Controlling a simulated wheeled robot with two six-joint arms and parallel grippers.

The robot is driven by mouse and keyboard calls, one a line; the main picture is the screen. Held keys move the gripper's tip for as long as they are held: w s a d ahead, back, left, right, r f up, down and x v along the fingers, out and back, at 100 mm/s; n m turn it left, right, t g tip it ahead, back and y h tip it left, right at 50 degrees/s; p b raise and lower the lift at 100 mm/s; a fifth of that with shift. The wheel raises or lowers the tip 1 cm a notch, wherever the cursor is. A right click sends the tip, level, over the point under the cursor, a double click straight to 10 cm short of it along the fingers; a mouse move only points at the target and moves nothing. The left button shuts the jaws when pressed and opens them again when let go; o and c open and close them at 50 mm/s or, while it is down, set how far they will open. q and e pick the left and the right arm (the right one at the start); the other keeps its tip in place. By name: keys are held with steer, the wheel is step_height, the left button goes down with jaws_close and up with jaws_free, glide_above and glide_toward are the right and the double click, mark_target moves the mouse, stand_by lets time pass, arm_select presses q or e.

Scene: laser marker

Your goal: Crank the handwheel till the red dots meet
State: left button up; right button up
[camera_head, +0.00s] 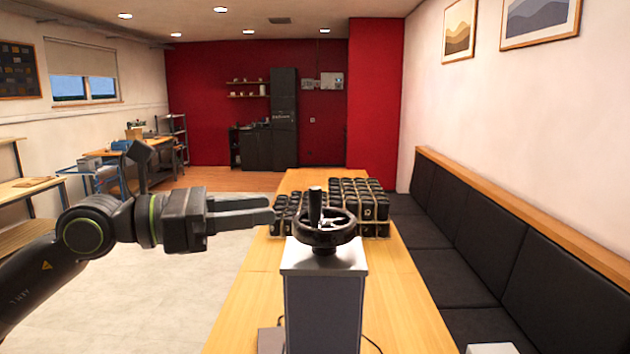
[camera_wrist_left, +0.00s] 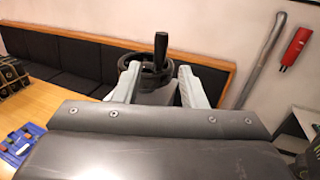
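The black handwheel (camera_head: 326,232) lies flat on top of a grey column (camera_head: 324,300) on the wooden table, with a black crank handle (camera_head: 315,206) standing upright on its rim. My left gripper (camera_head: 269,209) is just left of the wheel, pointing at it, level with its upper part and apart from the handle. In the left wrist view its two pale fingers (camera_wrist_left: 158,70) are spread and empty, with the wheel (camera_wrist_left: 150,72) and the upright handle (camera_wrist_left: 161,48) beyond them. The red dots do not show in either view. My right gripper is not in view.
Several black boxed items (camera_head: 352,200) stand on the table (camera_head: 405,300) behind the column. A black bench (camera_head: 480,240) runs along the right wall. A blue tray (camera_wrist_left: 22,138) with small coloured pieces shows at the left of the wrist view. Open floor lies left of the table.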

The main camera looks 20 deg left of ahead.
mark_target(315, 227)
arm_select(q)
steer(key=shift+p+x, duration=2.15)
steer(key=shift+x, duration=0.9)
steer(key=shift+p+x, duration=0.3)
steer(key=shift+x, duration=1.2)
steer(key=shift+c, duration=0.5)
jaws_close()
